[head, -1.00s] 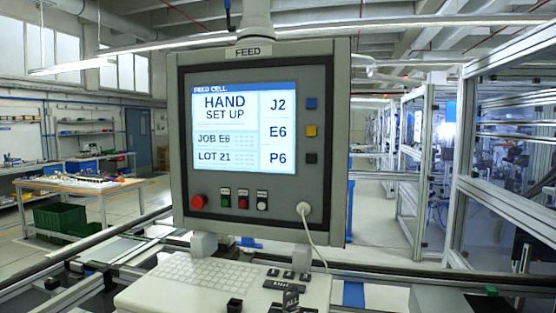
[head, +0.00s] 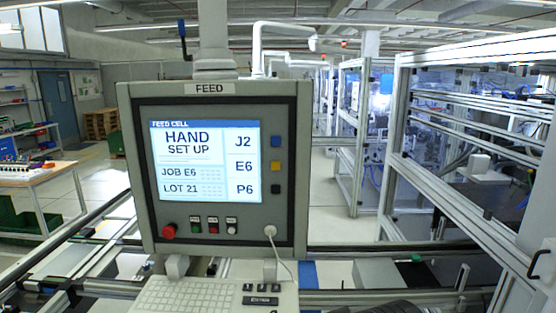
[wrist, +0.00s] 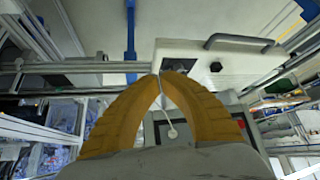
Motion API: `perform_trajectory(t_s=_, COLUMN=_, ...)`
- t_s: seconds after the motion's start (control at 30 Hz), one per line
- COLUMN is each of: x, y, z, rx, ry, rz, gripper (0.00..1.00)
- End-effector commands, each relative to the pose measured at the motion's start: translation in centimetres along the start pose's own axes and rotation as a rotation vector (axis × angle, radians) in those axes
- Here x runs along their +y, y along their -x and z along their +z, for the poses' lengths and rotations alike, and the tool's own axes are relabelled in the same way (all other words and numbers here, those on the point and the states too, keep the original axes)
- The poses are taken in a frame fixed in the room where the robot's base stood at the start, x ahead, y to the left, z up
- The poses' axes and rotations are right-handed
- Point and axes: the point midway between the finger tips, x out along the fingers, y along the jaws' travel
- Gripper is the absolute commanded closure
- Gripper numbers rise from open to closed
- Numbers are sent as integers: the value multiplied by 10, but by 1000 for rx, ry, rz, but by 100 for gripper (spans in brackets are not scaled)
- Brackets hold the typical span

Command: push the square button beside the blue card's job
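The FEED panel (head: 295,215) stands in the middle left of the head view. Its lit screen (head: 190,183) reads HAND SET UP, JOB E6 and LOT 21. I see no blue card. My gripper (wrist: 160,75) shows in the wrist view with its yellow fingertips together and nothing between them. It appears apart from the square buttons; the fingers partly hide a grey panel face behind them.
A red round button (head: 169,231) and small labelled switches sit below the screen. A white plug (head: 270,231) with a cable hangs at the lower right. A keyboard (head: 185,297) sticks out underneath. Framed machine cells (head: 395,140) stand on the right.

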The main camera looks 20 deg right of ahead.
Motion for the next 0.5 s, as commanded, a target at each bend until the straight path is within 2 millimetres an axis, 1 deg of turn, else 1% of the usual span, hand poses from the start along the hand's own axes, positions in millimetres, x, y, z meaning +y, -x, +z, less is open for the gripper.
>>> perform_trajectory(t_s=0.03, x=-1, y=23, z=-20, rx=4, ry=0, rz=-3, gripper=100)
perform_trajectory(t_s=0.17, x=-5, y=51, z=-55, rx=23, ry=1, rz=-19, gripper=100)
perform_trajectory(t_s=0.27, x=-10, y=69, z=-89, rx=53, ry=2, rz=-43, gripper=100)
perform_trajectory(t_s=0.3, x=-13, y=75, z=-107, rx=74, ry=3, rz=-57, gripper=100)
perform_trajectory(t_s=0.37, x=-19, y=75, z=-136, rx=117, ry=4, rz=-86, gripper=100)
perform_trajectory(t_s=0.4, x=-22, y=70, z=-153, rx=150, ry=2, rz=-105, gripper=100)
perform_trajectory(t_s=0.5, x=-29, y=52, z=-189, rx=230, ry=-2, rz=-145, gripper=100)
